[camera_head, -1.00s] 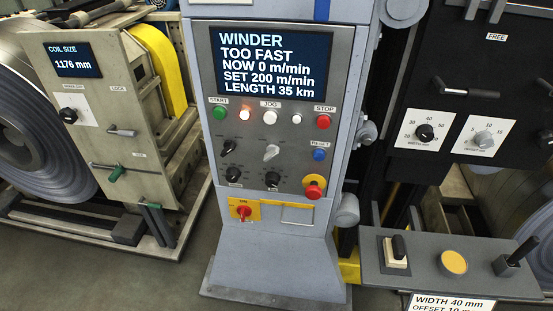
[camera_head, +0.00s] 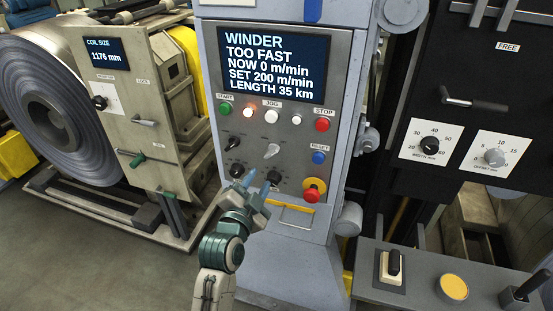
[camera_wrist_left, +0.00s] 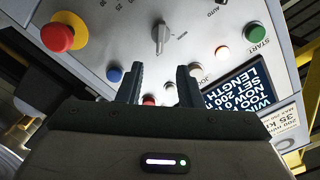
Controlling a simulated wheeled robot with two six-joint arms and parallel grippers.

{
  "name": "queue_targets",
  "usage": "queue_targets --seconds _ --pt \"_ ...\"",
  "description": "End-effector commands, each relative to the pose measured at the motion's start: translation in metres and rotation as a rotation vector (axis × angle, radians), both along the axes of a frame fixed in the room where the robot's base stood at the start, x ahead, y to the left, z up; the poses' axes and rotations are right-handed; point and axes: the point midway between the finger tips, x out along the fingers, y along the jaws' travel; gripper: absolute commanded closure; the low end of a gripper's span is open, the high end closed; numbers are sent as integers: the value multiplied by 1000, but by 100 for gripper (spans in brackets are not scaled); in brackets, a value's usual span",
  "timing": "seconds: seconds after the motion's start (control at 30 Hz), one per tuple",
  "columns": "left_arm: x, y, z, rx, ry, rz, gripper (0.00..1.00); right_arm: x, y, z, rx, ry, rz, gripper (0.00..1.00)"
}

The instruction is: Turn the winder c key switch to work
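The winder panel (camera_head: 290,120) stands upright in the centre, under a screen (camera_head: 272,62) reading "WINDER TOO FAST, NOW 0 m/min". It carries a grey selector (camera_head: 271,150), which also shows in the left wrist view (camera_wrist_left: 160,38), and several black knobs, one at the left (camera_head: 234,143). I cannot tell which is the key switch or read its setting. My left gripper (camera_head: 257,184) is in front of the lower panel, below the grey selector. Its fingers are apart and empty, as the left wrist view (camera_wrist_left: 160,72) shows too. My right gripper is out of view.
A red emergency stop (camera_head: 313,190) on a yellow base sits right of my left gripper. A grey side console (camera_head: 425,275) with a black switch stands at the lower right. The coil machine (camera_head: 150,120) is at the left. Open floor lies at the lower left.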

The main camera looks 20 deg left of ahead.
Motion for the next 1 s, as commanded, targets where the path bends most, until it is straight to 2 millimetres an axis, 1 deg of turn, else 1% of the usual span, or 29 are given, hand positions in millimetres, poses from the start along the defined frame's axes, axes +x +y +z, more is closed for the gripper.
queue_targets --seconds 0.03,0.17,0.4,0.5,0.6,0.77,1.0 --pt "4 0 3 2 -3 0 67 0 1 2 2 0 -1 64" --pt "23 -1 4 2 -1 -1 67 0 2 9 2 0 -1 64" --pt "70 -2 4 1 -1 -1 67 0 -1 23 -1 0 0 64" --pt "85 -3 3 1 0 0 67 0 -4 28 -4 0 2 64" --pt "96 -3 2 0 0 0 67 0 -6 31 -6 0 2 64" --pt "105 -3 1 -1 0 0 67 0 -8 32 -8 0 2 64" --pt "105 -3 0 -1 -1 1 67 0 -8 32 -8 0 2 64"
